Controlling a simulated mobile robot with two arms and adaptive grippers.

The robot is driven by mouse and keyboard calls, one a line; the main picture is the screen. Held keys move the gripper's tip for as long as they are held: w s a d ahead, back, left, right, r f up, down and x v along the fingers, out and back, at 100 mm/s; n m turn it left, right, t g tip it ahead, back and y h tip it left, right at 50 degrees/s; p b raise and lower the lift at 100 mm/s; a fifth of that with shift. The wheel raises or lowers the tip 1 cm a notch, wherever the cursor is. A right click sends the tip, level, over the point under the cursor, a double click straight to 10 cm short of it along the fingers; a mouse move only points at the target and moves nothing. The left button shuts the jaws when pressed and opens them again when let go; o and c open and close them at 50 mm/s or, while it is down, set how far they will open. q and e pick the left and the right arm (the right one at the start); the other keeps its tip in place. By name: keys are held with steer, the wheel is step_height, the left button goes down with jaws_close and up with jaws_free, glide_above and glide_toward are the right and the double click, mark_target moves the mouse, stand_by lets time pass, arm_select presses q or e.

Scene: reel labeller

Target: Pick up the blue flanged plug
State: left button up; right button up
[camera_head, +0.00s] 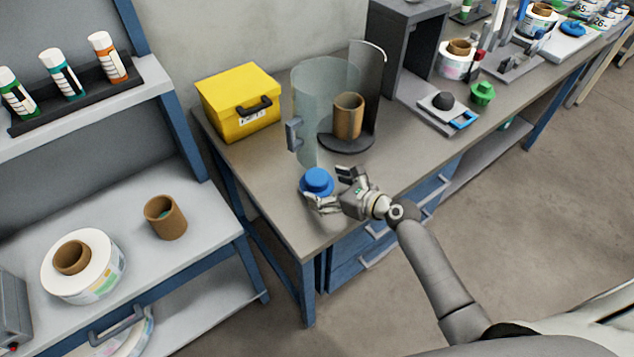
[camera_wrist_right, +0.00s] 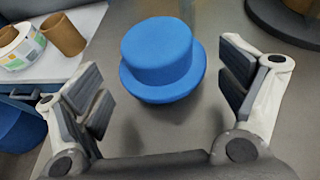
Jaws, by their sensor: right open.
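The blue flanged plug (camera_head: 317,181) stands upright on the grey bench top near its front left corner. It also shows in the right wrist view (camera_wrist_right: 160,58), a round cap above a wider flange. My right gripper (camera_head: 330,188) is open around the near side of the plug. In the wrist view its two fingers (camera_wrist_right: 165,98) stand left and right of the plug, with a gap on each side, and the plug lies a little ahead of the fingertips. My left gripper is in neither view.
A clear curved guard (camera_head: 312,110) with a handle stands behind the plug, beside a dark round base holding a cardboard core (camera_head: 348,116). A yellow box (camera_head: 238,100) is at the back left. A green plug (camera_head: 482,93) is farther right. Bare bench lies left of the plug.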

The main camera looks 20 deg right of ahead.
steer(key=shift+x, duration=1.5)
steer(key=c, duration=0.8)
steer(key=shift+c, duration=0.2)
steer(key=shift+r, duration=0.1)
